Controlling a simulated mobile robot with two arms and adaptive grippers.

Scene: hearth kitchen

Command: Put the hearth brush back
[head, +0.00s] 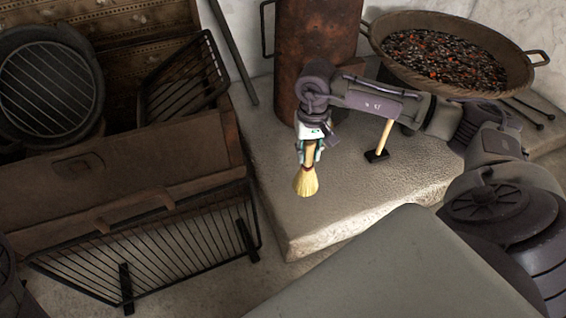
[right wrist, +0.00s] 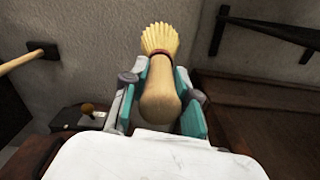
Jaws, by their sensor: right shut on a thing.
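The hearth brush has a short wooden handle and pale straw bristles (head: 306,183). My right gripper (head: 310,153) is shut on its handle, with the bristles pointing down in the head view. In the right wrist view the rounded wooden handle (right wrist: 159,95) sits between the teal finger pads of the right gripper (right wrist: 162,108), and the bristles fan out beyond a dark red binding. The brush shows over the stone hearth slab (head: 330,215); whether the bristles touch the stone I cannot tell. My left gripper is not in view.
A wooden-handled tool with a black head (head: 376,156) is on the slab, right of the brush. A rusty cylinder (head: 312,50) and a pan of embers (head: 445,60) stand behind. A brown chest (head: 120,185) and black grates (head: 160,260) are left. The slab's front is clear.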

